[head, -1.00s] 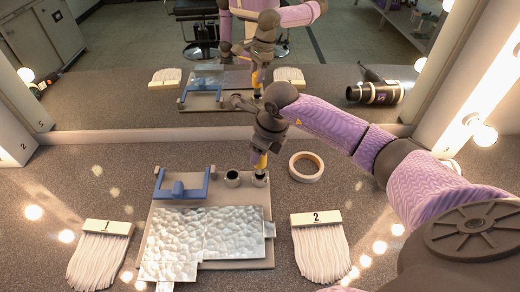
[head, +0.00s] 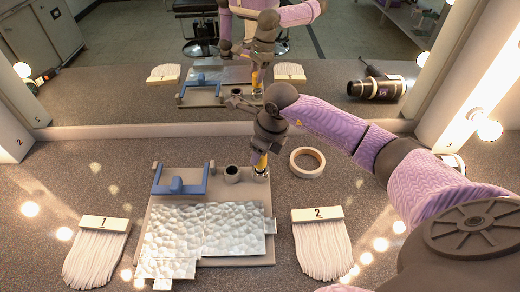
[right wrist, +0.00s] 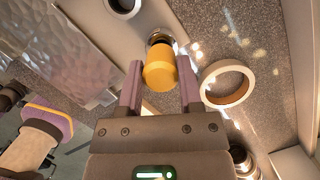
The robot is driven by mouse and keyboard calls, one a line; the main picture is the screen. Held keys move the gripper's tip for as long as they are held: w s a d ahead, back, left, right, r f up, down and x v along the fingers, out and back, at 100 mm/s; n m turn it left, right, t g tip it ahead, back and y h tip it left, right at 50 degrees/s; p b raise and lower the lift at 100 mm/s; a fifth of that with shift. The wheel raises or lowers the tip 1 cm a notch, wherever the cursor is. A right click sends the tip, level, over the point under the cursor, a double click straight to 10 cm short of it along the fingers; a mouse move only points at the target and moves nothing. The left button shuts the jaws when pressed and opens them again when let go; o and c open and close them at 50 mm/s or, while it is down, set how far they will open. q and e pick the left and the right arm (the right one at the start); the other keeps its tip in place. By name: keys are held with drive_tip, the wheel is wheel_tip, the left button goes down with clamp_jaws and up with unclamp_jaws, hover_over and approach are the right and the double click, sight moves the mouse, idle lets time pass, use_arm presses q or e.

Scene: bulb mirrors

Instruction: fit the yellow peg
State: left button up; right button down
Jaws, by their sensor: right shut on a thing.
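The yellow peg (head: 262,161) is upright at the right-hand of two round sockets on the grey board (head: 214,183). My right gripper (head: 266,143) is shut on the peg from above. In the right wrist view the peg (right wrist: 160,68) is between the two fingers (right wrist: 160,92), with the shiny rim of the right socket (right wrist: 160,36) at its far end. How deep the peg sits cannot be told. The left socket (head: 232,174) looks dark and empty. My left gripper is not in view.
A blue bracket (head: 178,190) and crinkled silver sheets (head: 225,225) lie on the board. A tape roll (head: 307,163) is close right of the peg. Brushes labelled 1 (head: 98,255) and 2 (head: 320,250) flank the board. A mirror stands behind.

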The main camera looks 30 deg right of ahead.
drive_tip(key=shift+b+x, duration=0.6)
drive_tip(key=shift+x, duration=0.25)
unclamp_jaws()
drive_tip(key=shift+s+d, duration=0.1)
drive_tip(key=shift+s, duration=0.1)
drive_tip(key=shift+r, duration=0.1)
drive_tip(key=p+v, duration=0.5)
drive_tip(key=v, duration=0.1)
drive_tip(key=shift+p, duration=0.3)
idle(0.4)
drive_tip(key=p+v, duration=0.1)
drive_tip(key=v, duration=0.8)
drive_tip(key=shift+s+r+p, duration=0.15)
drive_tip(key=shift+r+p, duration=0.15)
drive_tip(key=shift+r, duration=0.05)
